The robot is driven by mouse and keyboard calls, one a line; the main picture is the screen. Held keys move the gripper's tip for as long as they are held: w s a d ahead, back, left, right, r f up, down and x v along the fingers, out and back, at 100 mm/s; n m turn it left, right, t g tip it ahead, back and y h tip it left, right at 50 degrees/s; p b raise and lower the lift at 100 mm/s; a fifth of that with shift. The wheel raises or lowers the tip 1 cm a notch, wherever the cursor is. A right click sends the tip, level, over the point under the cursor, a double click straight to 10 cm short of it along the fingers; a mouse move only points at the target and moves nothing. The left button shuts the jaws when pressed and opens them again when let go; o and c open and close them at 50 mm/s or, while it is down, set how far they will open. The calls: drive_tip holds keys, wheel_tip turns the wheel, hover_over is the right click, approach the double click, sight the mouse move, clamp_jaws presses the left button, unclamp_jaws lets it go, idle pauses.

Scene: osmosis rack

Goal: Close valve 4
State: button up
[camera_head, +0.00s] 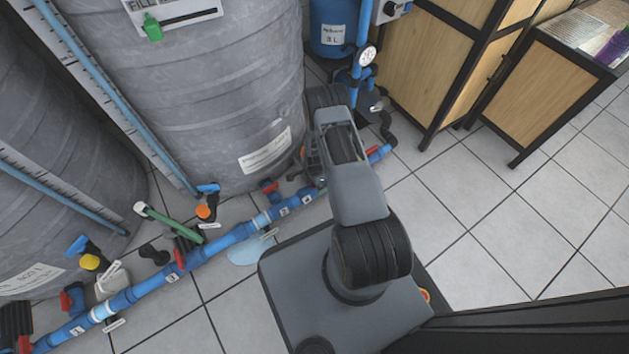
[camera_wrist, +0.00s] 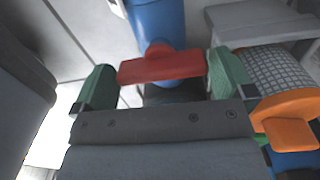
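In the wrist view, a red valve handle (camera_wrist: 162,67) on a blue pipe (camera_wrist: 157,22) lies crosswise between the two green fingers of my gripper (camera_wrist: 162,80). The fingers are wide apart, one at each end of the handle. They look very close to its ends, but I cannot tell whether they touch. In the head view, my arm hides the gripper and the handle at it. Other red handles show along the blue floor pipe (camera_head: 235,236), at the tank's foot (camera_head: 270,187) and at the pipe's right end (camera_head: 377,154).
A large grey tank (camera_head: 215,90) stands close behind the pipe. An orange handle (camera_wrist: 291,132) sits right of my gripper in the wrist view. A wooden cabinet (camera_head: 420,70) stands at the back right. Tiled floor (camera_head: 480,230) is free on the right.

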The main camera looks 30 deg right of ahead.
wheel_tip(320, 180, up, 14)
drive_tip(key=p, duration=0.6)
drive_tip(key=shift+f, duration=0.15)
idle(0.3)
